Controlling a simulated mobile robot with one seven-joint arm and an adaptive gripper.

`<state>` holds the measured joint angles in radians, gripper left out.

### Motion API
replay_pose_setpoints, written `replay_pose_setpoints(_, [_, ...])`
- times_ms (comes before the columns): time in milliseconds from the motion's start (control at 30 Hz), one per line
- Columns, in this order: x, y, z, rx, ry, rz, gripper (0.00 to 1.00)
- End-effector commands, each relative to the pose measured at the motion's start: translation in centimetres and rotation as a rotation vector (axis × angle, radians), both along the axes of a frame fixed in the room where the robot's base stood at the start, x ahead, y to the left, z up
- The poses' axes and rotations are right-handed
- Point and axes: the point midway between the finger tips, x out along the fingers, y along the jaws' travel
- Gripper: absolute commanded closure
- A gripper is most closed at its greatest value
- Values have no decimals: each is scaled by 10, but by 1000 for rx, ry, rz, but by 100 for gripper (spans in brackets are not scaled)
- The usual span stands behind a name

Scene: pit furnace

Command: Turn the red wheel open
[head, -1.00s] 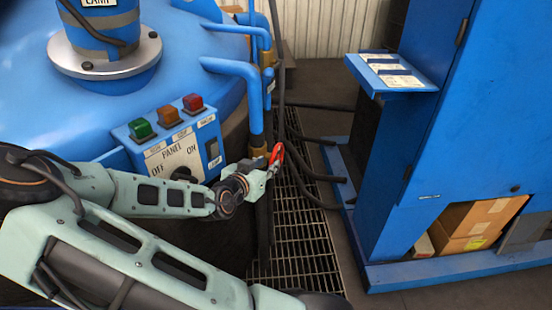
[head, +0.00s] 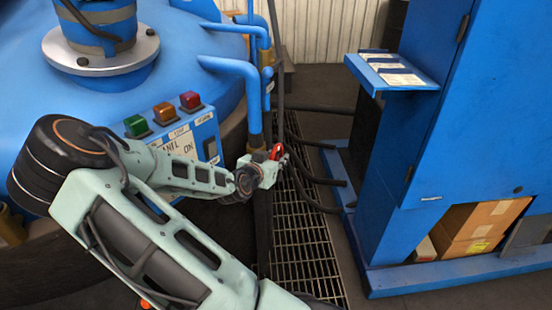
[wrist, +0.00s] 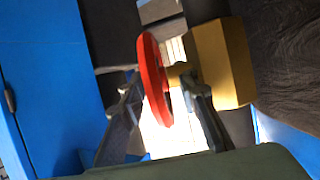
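The red wheel (head: 276,151) is on the pipework right of the blue furnace in the head view, partly hidden by my gripper (head: 281,159). In the wrist view the red wheel (wrist: 152,80) shows nearly edge-on, with its short stem running to a brass valve body (wrist: 222,62) on the right. My gripper (wrist: 163,100) has its two fingers apart, one on each side of the wheel's rim. A gap shows between the rim and the right finger. The left fingertip is close to the rim, and I cannot tell whether it touches.
The control panel (head: 205,130) with coloured lamps is on the furnace, behind my arm. A blue cabinet (head: 430,130) with a small shelf (head: 392,72) stands to the right. Dark hoses (head: 318,178) lie near the floor grating (head: 300,235) between them.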

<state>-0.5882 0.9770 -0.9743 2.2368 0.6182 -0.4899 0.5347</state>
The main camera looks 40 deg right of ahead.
Motion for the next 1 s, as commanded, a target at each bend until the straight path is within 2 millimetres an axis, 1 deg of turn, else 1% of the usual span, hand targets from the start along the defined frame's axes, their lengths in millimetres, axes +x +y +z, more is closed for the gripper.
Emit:
replay_pose_setpoints(33, [0, 0, 0, 0, 0, 0, 75])
replay_pose_setpoints(200, [0, 0, 0, 0, 0, 0, 94])
replay_pose_setpoints(267, [0, 0, 0, 0, 0, 0, 100])
replay_pose_setpoints(667, [0, 1, -3, -31, -18, 2, 100])
replay_pose_setpoints(867, [-1, 2, -8, -121, -70, 2, 100])
replay_pose_setpoints(1000, [-1, 2, -11, -219, -129, 4, 100])
